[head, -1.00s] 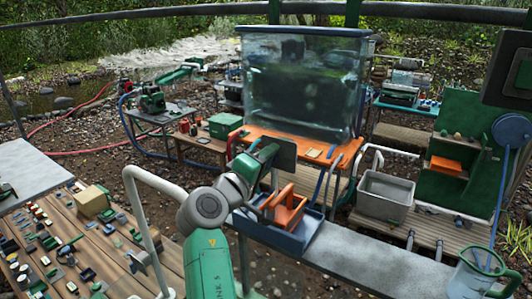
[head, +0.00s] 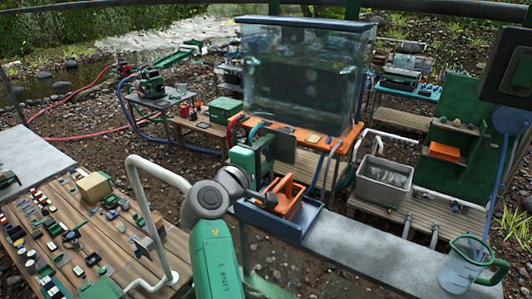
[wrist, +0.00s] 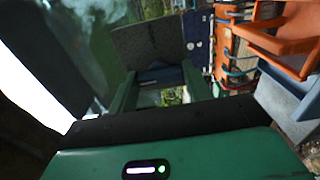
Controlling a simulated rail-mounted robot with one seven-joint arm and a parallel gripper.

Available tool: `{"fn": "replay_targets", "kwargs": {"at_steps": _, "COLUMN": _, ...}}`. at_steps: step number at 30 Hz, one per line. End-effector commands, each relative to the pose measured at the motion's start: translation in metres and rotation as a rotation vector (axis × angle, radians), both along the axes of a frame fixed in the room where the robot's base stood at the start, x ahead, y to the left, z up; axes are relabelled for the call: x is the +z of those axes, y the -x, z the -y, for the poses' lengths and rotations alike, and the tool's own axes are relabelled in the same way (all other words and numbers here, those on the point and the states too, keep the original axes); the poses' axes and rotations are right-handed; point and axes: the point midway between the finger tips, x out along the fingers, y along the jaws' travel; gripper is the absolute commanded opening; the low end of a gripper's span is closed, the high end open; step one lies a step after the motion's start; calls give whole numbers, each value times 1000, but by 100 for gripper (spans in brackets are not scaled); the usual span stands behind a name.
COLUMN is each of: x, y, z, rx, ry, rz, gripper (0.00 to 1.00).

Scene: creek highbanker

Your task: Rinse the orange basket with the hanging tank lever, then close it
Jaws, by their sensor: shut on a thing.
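The orange basket (head: 289,197) sits in the shallow blue tray (head: 290,231) on the bench below the tank. It also shows at the upper right of the wrist view (wrist: 287,38). The tall clear water tank (head: 300,85) stands behind it on an orange-topped stand. A dark grey plate, seemingly the hanging lever (head: 285,148), hangs at the tank's front, above the basket. My gripper (wrist: 160,88) has its green fingers at the edges of this plate (wrist: 150,45) and appears shut on it. The exact contact is partly hidden, and no falling water can be made out.
A grey basin (head: 384,183) stands to the right on a slatted platform. A clear jug (head: 465,268) is at the bench's right end. A wooden table (head: 75,235) with many small parts is at left, beside a bent grey pipe (head: 150,200). The grey bench is clear between tray and jug.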

Motion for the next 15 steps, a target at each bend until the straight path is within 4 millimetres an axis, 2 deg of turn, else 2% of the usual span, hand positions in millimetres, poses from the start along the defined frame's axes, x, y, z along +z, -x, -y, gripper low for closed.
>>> {"fn": "replay_targets", "kwargs": {"at_steps": 5, "x": 0, "y": 0, "z": -2, "rx": 4, "ry": 2, "rz": 0, "gripper": 26}}
{"fn": "replay_targets", "kwargs": {"at_steps": 6, "x": 0, "y": 0, "z": -2, "rx": 4, "ry": 2, "rz": 0, "gripper": 55}}
{"fn": "replay_targets", "kwargs": {"at_steps": 9, "x": 0, "y": 0, "z": -2, "rx": 3, "ry": 2, "rz": 0, "gripper": 71}}
{"fn": "replay_targets", "kwargs": {"at_steps": 15, "x": 0, "y": 0, "z": -1, "rx": 2, "ry": 1, "rz": -1, "gripper": 71}}
